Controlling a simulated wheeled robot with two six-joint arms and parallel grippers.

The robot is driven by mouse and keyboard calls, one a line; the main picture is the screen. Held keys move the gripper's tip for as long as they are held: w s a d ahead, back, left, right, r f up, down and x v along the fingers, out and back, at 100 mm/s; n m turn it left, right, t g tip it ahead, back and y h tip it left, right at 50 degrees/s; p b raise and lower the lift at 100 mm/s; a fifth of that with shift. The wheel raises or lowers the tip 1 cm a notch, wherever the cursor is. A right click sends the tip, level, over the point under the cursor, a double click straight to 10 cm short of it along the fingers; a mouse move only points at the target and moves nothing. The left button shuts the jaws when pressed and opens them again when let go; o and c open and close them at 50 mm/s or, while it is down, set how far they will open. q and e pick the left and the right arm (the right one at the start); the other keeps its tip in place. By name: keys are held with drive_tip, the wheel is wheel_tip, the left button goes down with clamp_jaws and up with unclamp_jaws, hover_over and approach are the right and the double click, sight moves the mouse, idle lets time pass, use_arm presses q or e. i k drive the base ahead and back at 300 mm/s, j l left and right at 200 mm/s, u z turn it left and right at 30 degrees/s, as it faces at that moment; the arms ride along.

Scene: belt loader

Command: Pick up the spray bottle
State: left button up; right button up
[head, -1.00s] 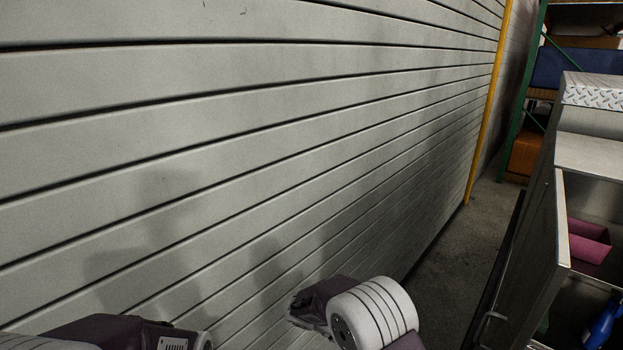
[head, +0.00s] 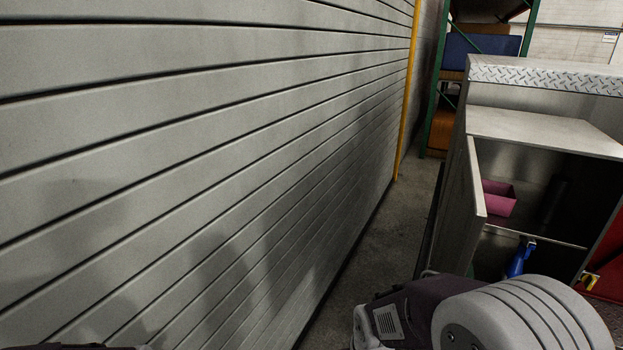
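A blue object that looks like the spray bottle (head: 519,259) stands slightly tilted in the lower part of the open metal cabinet (head: 478,180) at the right. Its lower part is hidden behind my arm. A large rounded grey and dark link of my arm fills the bottom right, in front of the cabinet. Only a sliver of my other arm shows at the bottom left edge. Neither gripper's fingers are in view.
A pink container (head: 498,199) and a dark cylinder (head: 553,199) stand on the cabinet's upper shelf. A slatted grey shutter (head: 200,150) fills the left. A narrow strip of floor (head: 385,225) runs between shutter and cabinet. A green-framed rack (head: 437,85) stands behind.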

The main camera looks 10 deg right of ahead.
sight(513, 267)
drive_tip(key=i+j+z, duration=0.1)
drive_tip(key=z, duration=0.35)
drive_tip(key=j+z, duration=0.1)
drive_tip(key=z, duration=0.4)
drive_tip(key=i+j+z, duration=0.1)
drive_tip(key=z, duration=0.35)
drive_tip(key=j+z, duration=0.2)
drive_tip(key=z, duration=0.25)
